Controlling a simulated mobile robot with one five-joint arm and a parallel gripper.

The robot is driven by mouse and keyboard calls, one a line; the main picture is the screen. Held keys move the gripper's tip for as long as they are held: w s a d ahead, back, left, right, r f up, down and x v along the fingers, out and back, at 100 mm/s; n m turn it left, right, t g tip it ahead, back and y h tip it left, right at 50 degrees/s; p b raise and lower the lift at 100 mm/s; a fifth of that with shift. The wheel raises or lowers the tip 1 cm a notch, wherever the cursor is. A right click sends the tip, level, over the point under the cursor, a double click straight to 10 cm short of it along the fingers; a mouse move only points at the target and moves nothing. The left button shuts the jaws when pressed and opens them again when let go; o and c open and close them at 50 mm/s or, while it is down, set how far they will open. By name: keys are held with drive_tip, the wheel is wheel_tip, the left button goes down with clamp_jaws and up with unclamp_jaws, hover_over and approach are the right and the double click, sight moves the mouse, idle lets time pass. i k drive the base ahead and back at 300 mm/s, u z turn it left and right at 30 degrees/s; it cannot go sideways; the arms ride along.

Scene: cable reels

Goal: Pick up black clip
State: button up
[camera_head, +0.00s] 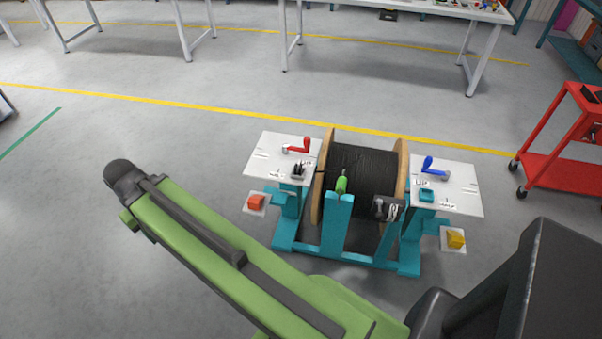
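A small black object (298,170) with upright prongs stands on the left white plate (262,157) of the cable reel stand, below a red crank handle (299,147). It may be the black clip, but it is too small to be sure. Another black piece with silver parts (386,208) sits at the front of the reel, right of a green handle (341,185). The reel (363,167) is wound with black cable between wooden flanges. My green arm crosses the lower left. My gripper does not show.
The right white plate (462,190) carries a blue crank (434,167) and a teal block (427,195). Low side plates hold a red block (255,202) and a yellow block (456,239). A red cart (560,172) stands right. Floor left of the teal stand (337,230) is clear.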

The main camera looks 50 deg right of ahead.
sight(298, 169)
drive_tip(key=i, duration=0.9)
drive_tip(key=u, duration=0.05)
